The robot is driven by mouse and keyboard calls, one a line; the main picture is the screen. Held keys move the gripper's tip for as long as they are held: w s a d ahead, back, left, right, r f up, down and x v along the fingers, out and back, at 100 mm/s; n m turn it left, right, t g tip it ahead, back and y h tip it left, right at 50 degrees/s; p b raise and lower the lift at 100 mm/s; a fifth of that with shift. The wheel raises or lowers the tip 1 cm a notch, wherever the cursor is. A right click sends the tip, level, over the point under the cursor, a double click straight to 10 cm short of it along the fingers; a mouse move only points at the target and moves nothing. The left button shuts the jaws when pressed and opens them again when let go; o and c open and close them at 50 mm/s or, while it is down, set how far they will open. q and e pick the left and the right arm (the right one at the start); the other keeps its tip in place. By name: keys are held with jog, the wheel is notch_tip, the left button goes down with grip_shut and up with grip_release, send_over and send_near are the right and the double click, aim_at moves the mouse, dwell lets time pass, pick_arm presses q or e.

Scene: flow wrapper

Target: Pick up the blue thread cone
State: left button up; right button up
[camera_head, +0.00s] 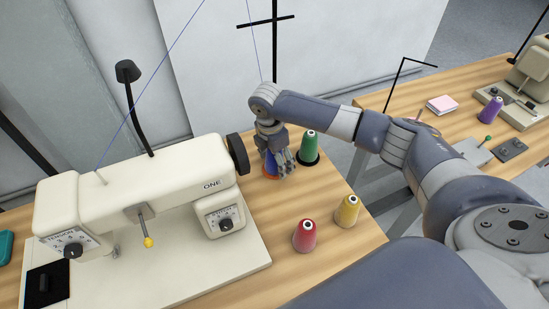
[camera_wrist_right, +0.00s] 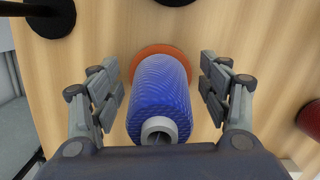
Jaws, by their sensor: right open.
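The blue thread cone (camera_wrist_right: 158,95) stands on an orange round base (camera_wrist_right: 166,50) in the right wrist view. In the head view the blue cone (camera_head: 271,164) is mostly hidden behind my right gripper (camera_head: 284,160), beside the sewing machine's handwheel. In the right wrist view my right gripper (camera_wrist_right: 160,95) is open, with one finger on each side of the cone. A gap shows between the cone and the fingers, wider on the right side. My left gripper is not in view.
A green cone (camera_head: 309,146) on a black base stands close to the right of my right gripper. A red cone (camera_head: 305,235) and a yellow cone (camera_head: 347,210) stand nearer on the table. The cream sewing machine (camera_head: 150,200) is on the left. A black thread stand (camera_head: 275,40) rises behind.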

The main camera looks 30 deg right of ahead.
jog(key=shift+c, duration=0.3)
jog(key=c, duration=1.1)
jog(key=shift+c, duration=0.2)
